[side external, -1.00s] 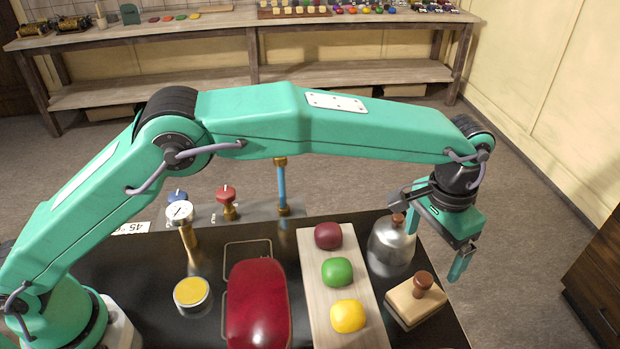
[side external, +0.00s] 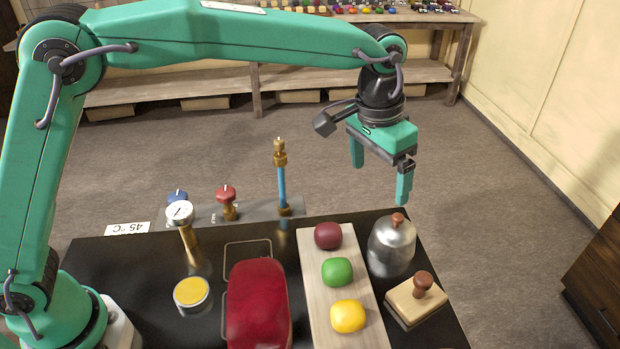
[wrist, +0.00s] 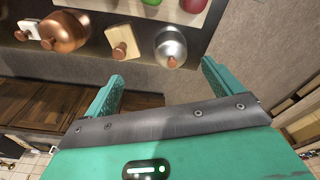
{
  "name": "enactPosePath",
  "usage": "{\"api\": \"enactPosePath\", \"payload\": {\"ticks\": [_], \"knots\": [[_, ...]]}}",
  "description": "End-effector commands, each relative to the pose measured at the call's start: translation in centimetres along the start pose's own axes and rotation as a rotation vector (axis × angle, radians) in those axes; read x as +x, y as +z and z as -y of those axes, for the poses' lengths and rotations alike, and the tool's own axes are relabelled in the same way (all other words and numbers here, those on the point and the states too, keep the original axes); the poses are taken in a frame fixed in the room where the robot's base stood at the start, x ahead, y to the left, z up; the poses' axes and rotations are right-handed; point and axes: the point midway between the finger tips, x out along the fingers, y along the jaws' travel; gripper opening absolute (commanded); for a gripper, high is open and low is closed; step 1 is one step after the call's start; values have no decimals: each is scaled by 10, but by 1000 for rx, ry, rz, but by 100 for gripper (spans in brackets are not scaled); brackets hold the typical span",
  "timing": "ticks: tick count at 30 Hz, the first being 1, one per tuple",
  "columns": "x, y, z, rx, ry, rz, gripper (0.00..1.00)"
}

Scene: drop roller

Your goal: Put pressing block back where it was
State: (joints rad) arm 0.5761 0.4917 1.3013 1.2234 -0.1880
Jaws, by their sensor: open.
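The pressing block (side external: 415,299) is a pale wooden slab with a brown knob handle. It sits upright at the right edge of the black table, in front of the metal jar. It also shows in the wrist view (wrist: 122,40), at the upper middle. My gripper (side external: 381,183) is open and empty, raised high above the far right edge of the table. In the wrist view its two fingers (wrist: 158,80) are spread wide with nothing between them. The pressing block is apart from the fingers, and nothing hides it.
A silver lidded jar (side external: 392,248) stands beside the block. A pale board (side external: 318,292) holds maroon, green and yellow lumps. A copper pot (wrist: 66,32) shows in the wrist view.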

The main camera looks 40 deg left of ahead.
Motion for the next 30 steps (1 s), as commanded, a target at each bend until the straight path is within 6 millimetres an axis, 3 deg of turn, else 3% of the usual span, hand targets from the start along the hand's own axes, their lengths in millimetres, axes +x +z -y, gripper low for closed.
{"api": "enactPosePath", "payload": {"ticks": [6,15,23,30], "knots": [[-41,35,53,-61,-4,-59,92],[-79,97,109,-137,-19,-136,92],[-95,159,146,-202,-41,-203,92],[-97,220,168,-261,-69,-263,92]]}}
